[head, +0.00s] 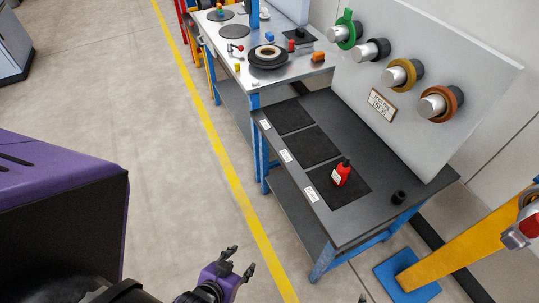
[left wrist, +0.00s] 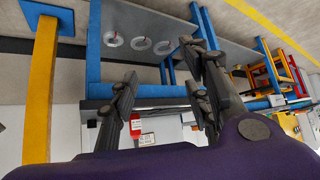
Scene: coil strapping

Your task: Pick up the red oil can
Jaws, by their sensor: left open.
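The red oil can (head: 341,174) has a black top and a pale label. It stands upright on the nearest black mat (head: 352,193) of the dark table (head: 390,180). My left gripper (head: 241,262) is open and empty, over the floor to the left of the table's near end and well apart from the can. In the left wrist view, which looks upside down, a small red thing (left wrist: 136,126), likely the can, shows partly behind a finger of my left gripper (left wrist: 165,68). A small dark tip at the head view's bottom edge may be my right gripper (head: 362,298).
A slanted panel (head: 450,60) with coils on pegs stands along the table's back. A small black cup-like thing (head: 399,197) is right of the can. A yellow post (head: 460,250) on a blue base stands off the near end. Floor left of the table is clear.

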